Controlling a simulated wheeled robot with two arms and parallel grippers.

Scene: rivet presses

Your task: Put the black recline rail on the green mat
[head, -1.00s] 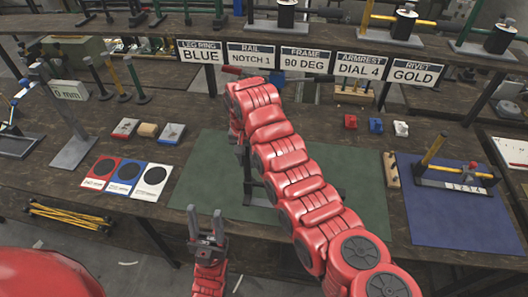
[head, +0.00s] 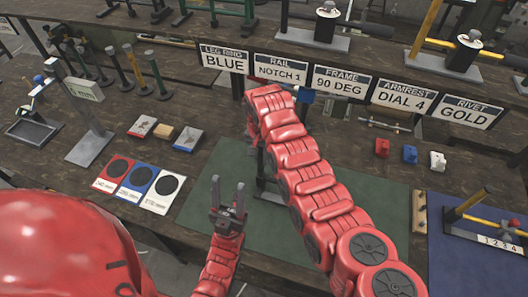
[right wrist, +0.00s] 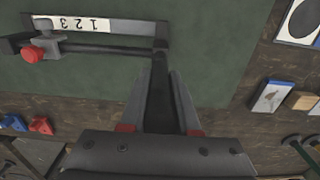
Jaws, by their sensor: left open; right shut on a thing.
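The green mat (head: 205,190) lies on the dark wooden table, partly covered by my right arm. My right gripper (right wrist: 160,78) is shut on a black bar of the black recline rail (right wrist: 110,48). The rail has a white strip marked 1 2 3 and a red knob, and shows over the mat in the right wrist view. I cannot tell if it touches the mat. In the head view my arm hides most of the right gripper and the rail. My left gripper (head: 228,193) is open and empty, in front of the mat's left part.
Red, blue and white cards (head: 133,181) with black discs lie left of the mat. A blue mat (head: 465,265) with a yellow-barred frame is at the right. Small red, blue and white blocks (head: 410,155) sit behind. Label signs (head: 280,70) hang from the shelf above.

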